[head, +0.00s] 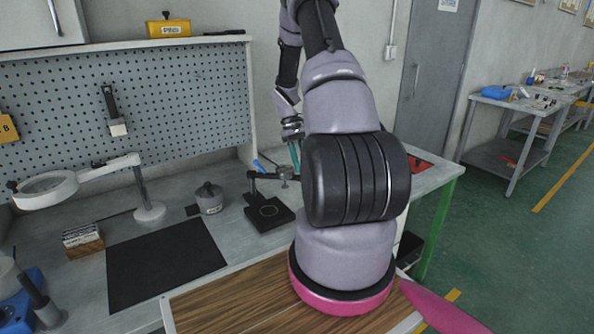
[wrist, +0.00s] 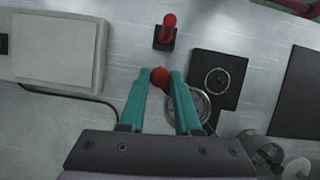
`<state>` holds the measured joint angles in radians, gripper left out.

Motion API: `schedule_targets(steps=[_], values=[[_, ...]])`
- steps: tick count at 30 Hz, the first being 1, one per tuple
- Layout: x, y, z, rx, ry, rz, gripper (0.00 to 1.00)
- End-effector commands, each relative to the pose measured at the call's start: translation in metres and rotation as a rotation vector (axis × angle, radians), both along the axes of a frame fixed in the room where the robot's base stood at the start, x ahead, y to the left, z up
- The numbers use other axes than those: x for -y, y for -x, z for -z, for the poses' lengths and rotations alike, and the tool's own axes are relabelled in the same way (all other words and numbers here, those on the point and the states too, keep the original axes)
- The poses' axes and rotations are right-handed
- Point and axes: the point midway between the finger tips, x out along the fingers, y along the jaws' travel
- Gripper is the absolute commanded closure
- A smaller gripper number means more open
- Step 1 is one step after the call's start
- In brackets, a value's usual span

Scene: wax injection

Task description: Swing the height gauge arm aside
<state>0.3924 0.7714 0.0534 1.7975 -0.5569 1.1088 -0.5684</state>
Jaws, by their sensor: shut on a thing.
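The height gauge (head: 268,212) stands on the grey bench with its black square base and a dark horizontal arm (head: 266,176) reaching right. In the wrist view its base (wrist: 228,66) with a round plate lies right of my fingers. A round dial (wrist: 201,106) shows partly behind the right finger. My gripper (wrist: 159,77) has teal fingers closed at their tips on a red ball knob (wrist: 159,75), seemingly on the gauge arm. In the head view my gripper (head: 293,155) is partly hidden behind my arm, and the knob cannot be seen.
A red-handled tool on a small black base (wrist: 167,30) stands just beyond my fingertips. A pale box (wrist: 55,48) with a dark cable lies left. A black mat (head: 165,262), a magnifier lamp (head: 48,190) and a grey lidded pot (head: 209,198) stand left of the gauge.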

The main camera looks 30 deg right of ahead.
Motion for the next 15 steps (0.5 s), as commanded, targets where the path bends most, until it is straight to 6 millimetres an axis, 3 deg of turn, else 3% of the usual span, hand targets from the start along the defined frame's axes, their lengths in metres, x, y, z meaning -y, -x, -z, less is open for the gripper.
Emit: schedule_targets(steps=[15], values=[[0.032, -0.076, 0.0, 0.001, 0.002, -0.472, 1.0]])
